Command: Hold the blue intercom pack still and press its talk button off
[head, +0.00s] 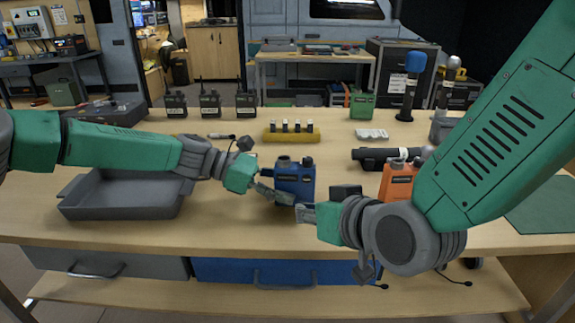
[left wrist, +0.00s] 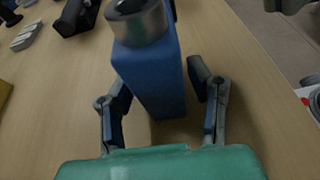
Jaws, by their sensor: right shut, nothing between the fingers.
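The blue intercom pack (head: 295,183) stands upright near the front middle of the table, with a round grey knob on top. It also fills the middle of the left wrist view (left wrist: 155,80). My left gripper (head: 270,193) reaches in from the left. Its fingers (left wrist: 160,85) lie on either side of the pack; the right one shows a narrow gap to it. My right gripper (head: 302,213) is shut and empty, with its tips just in front of the pack's lower right. I cannot make out the talk button.
A grey tray (head: 125,197) lies left. An orange pack (head: 398,180) stands right, partly behind my right arm. A black cylinder device (head: 375,157) lies behind it. A yellow holder (head: 290,135), several black radios (head: 210,103) and a green pack (head: 362,104) stand farther back.

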